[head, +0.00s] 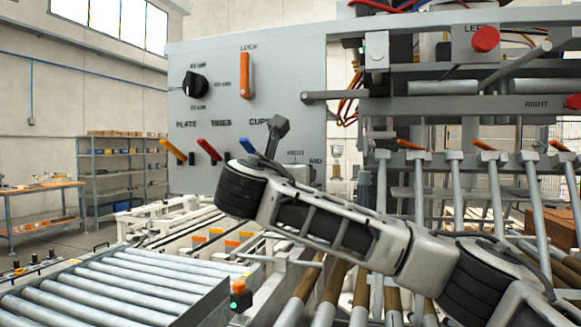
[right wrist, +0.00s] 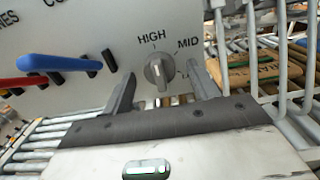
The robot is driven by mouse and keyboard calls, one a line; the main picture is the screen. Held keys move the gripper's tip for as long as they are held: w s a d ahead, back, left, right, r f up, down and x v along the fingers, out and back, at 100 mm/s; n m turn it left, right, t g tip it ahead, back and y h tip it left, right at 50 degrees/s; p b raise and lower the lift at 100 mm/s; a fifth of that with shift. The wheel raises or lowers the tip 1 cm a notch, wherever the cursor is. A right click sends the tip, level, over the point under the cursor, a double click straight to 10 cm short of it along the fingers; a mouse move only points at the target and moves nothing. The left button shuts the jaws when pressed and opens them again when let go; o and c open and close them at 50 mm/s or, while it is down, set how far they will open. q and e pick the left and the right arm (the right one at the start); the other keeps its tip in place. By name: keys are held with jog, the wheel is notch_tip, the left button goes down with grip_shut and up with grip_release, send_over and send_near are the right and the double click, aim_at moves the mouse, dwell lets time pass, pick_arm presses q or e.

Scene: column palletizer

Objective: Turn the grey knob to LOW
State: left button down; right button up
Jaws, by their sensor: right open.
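The grey knob (right wrist: 156,71) is on the grey panel in the right wrist view. My right gripper (right wrist: 161,68) is open, with one finger on each side of the knob. Whether the fingers touch it I cannot tell. My left gripper is not in view.
The panel (head: 290,60) also carries a black dial (head: 195,85), an orange LOCK handle (head: 246,75) and yellow, red and blue levers (head: 208,149) close left of my gripper. Metal rails and bars (head: 490,170) stand at the right. Roller conveyors (head: 110,290) lie below.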

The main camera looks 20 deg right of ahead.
jog(key=shift+w+d, duration=0.15)
jog(key=shift+w, duration=0.15)
jog(key=c, duration=1)
